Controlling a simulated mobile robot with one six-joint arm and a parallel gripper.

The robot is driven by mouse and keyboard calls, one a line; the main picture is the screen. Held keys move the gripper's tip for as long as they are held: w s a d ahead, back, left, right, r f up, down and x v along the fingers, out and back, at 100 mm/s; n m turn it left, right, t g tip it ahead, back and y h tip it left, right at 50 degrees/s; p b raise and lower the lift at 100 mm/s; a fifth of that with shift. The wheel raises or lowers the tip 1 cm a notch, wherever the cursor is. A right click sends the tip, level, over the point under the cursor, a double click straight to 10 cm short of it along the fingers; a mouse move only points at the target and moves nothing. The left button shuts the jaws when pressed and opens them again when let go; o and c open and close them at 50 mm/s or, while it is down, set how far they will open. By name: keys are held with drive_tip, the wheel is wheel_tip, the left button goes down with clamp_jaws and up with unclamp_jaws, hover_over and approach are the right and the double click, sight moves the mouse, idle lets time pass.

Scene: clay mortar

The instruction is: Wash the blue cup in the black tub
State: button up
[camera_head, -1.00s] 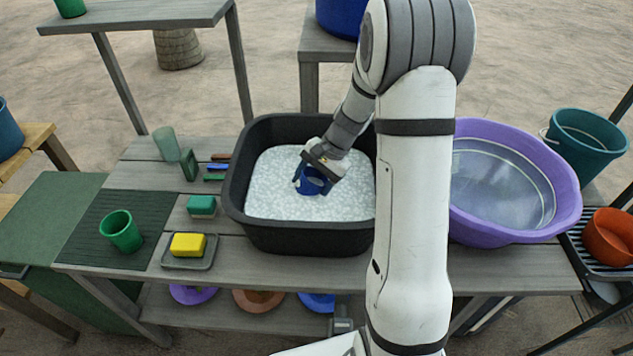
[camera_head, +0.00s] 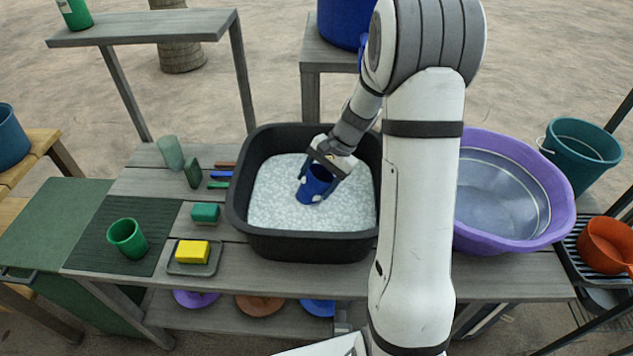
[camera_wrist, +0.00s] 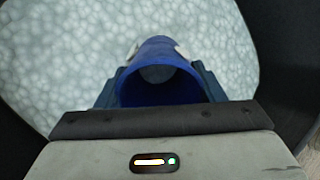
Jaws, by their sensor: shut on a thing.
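The black tub (camera_head: 305,246) stands on the grey bench and is filled with white suds (camera_head: 272,207). My gripper (camera_head: 318,180) is inside the tub's outline, shut on the blue cup (camera_head: 314,186). The cup is tilted, with pale patches on its side. In the wrist view the blue cup (camera_wrist: 158,66) sits between my two fingers with its open mouth toward the camera, and suds (camera_wrist: 75,50) lie behind it. I cannot tell whether its lower end touches the suds.
A purple basin (camera_head: 520,238) of clear water stands right of the tub, beyond my arm. Left of the tub are a teal sponge (camera_head: 206,212), a yellow sponge (camera_head: 193,252) on a tray, brushes, and a green cup (camera_head: 127,238) on a dark mat (camera_head: 95,250).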

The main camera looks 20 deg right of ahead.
wheel_tip(320, 180, up, 16)
drive_tip(key=p, duration=1.1)
drive_tip(key=shift+f, duration=0.15)
idle(0.7)
